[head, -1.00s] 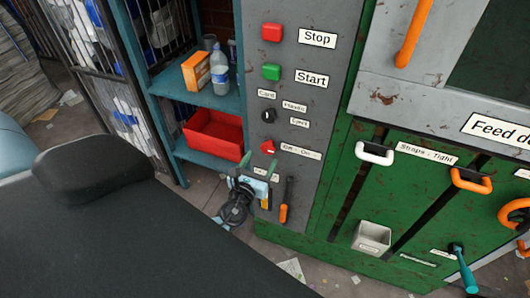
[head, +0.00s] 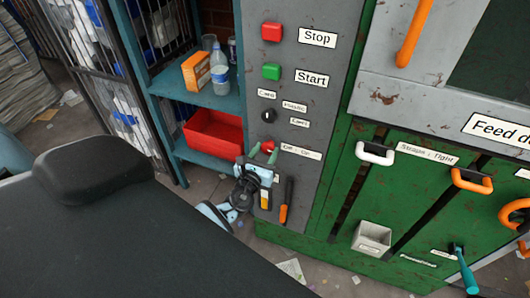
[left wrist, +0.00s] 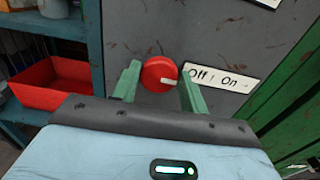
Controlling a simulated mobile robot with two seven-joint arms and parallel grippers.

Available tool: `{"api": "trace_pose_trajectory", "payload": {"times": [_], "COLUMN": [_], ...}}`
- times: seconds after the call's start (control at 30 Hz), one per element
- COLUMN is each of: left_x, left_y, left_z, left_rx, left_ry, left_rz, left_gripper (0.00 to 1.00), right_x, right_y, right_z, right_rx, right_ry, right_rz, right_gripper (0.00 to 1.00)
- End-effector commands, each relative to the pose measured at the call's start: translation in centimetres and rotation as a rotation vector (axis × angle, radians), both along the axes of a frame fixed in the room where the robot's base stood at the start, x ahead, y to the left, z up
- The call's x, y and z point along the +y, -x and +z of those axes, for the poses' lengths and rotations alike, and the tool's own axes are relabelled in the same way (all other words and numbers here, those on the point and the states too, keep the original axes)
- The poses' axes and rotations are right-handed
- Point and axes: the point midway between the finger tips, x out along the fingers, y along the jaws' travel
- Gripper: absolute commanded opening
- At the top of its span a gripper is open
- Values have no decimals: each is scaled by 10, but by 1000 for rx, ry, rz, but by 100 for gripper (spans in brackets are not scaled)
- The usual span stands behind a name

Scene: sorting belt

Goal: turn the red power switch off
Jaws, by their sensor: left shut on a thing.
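The red power switch (head: 267,146) is a round knob on the grey panel, beside a white "Off / On" label (head: 301,152). It shows clearly in the left wrist view (left wrist: 157,72), with a white mark on its face toward the label side. My left gripper (head: 263,152) has come to it from below. Its green fingers stand on either side of the knob in the left wrist view (left wrist: 159,80), and it is shut on the switch. In the head view the fingers partly hide the knob. My right gripper is not in view.
Above on the panel are a red Stop button (head: 272,32), a green Start button (head: 271,72) and a black knob (head: 268,116). A blue shelf with a red bin (head: 208,136) stands to the left.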

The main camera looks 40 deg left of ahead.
Motion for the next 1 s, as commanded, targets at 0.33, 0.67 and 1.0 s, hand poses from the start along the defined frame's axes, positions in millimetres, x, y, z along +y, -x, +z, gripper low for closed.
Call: {"api": "trace_pose_trajectory", "payload": {"times": [0.33,0.67,1.0], "left_x": [0,1,2], "left_y": [1,1,2], "left_z": [-1,-4,-5], "left_rx": [-8,-56,-132], "left_ry": [37,247,561], "left_rz": [0,-1,0], "left_gripper": [21,21,21], "right_x": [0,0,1], "right_y": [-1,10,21], "right_z": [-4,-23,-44], "right_rx": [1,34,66], "right_ry": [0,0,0], "right_rz": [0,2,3], "right_gripper": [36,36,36]}}
